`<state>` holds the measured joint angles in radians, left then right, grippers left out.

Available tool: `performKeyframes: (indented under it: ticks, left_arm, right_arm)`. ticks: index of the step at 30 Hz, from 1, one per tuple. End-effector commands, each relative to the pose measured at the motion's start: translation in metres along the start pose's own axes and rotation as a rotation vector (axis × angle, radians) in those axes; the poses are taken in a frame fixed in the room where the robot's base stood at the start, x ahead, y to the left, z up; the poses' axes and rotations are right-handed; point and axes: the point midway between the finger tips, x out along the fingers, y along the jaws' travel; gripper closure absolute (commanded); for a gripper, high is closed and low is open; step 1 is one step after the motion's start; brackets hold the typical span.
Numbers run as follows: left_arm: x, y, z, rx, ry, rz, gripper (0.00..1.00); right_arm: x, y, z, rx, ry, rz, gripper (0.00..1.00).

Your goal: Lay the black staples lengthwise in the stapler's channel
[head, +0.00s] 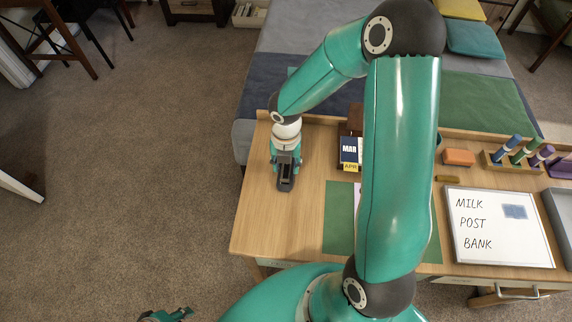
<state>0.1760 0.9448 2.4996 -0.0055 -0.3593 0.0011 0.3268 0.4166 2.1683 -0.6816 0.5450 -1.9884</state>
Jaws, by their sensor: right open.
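My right gripper (286,160) points down over the left part of the desk (257,215), and it is open. A narrow dark grey shape with a black strip along its middle (286,182) shows right at the gripper. It looks like the stapler with its channel, but the gripper covers part of it and I cannot tell whether they touch. I cannot make out the black staples as a separate thing. My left gripper (165,315) is only partly in view at the bottom edge, off the desk, and its jaws are unclear.
A green blotter (338,215) lies mid-desk, largely behind my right arm. A calendar block (349,150) stands right of the gripper. A whiteboard (498,228), an orange block (458,157) and a marker rack (500,165) are at right. The desk's front left is clear.

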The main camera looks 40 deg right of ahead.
Motion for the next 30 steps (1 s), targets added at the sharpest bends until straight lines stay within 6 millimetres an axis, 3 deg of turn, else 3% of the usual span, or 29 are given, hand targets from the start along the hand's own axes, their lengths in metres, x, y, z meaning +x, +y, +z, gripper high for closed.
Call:
performKeyframes:
  ticks: [16,21,30]
  left_arm:
    - [0.0,0.0,0.0,0.0,0.0,0.0,0.69]
    - [0.0,0.0,0.0,0.0,0.0,0.0,0.69]
    - [0.001,0.0,0.0,0.0,-0.001,0.0,0.69]
  right_arm:
    - [-0.097,0.002,0.001,0.0,-0.002,0.004,0.56]
    - [-0.108,0.001,0.0,0.0,0.002,0.001,0.56]
    - [-0.11,0.001,0.0,0.0,0.002,0.001,0.56]
